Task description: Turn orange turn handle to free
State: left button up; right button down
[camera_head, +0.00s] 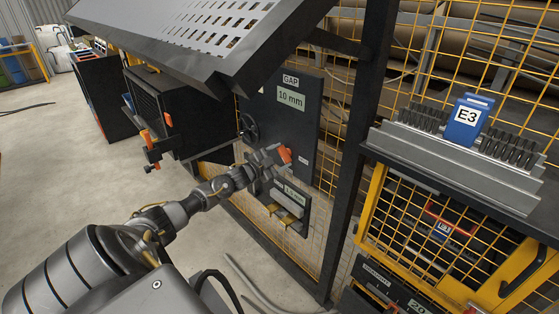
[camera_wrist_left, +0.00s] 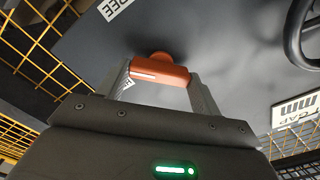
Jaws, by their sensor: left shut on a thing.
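The orange turn handle (camera_head: 286,155) sits on the dark panel (camera_head: 303,125) marked GAP 10 mm. In the left wrist view the handle (camera_wrist_left: 158,73) is a short orange bar with a pale line along it, on a round orange hub. My left gripper (camera_head: 277,157) is shut on the handle; in the wrist view its two fingers (camera_wrist_left: 165,82) stand at the two ends of the bar. A white label reading FREE (camera_wrist_left: 113,8) is on the panel near the handle. A second label is partly hidden behind a finger. My right gripper is not in view.
A black handwheel (camera_head: 248,128) is on the panel, left of the handle. A smaller panel with a display (camera_head: 291,194) hangs below. A dark post (camera_head: 352,150) stands to the right. A blue E3 block (camera_head: 468,120) sits on a grey rack. Open floor lies at the left.

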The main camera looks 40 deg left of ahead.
pick_arm(q)
jog(key=m+b, duration=0.1)
jog(key=m, duration=0.3)
jog(key=shift+f+m+b, duration=0.2)
jog(key=shift+m+b, duration=0.1)
jog(key=shift+b, duration=0.1)
jog(key=shift+m+b, duration=0.45)
jog(key=shift+m, duration=0.75)
jog(key=shift+d+m, duration=0.1)
jog(key=shift+m, duration=0.4)
jog(key=shift+m+b, duration=0.4)
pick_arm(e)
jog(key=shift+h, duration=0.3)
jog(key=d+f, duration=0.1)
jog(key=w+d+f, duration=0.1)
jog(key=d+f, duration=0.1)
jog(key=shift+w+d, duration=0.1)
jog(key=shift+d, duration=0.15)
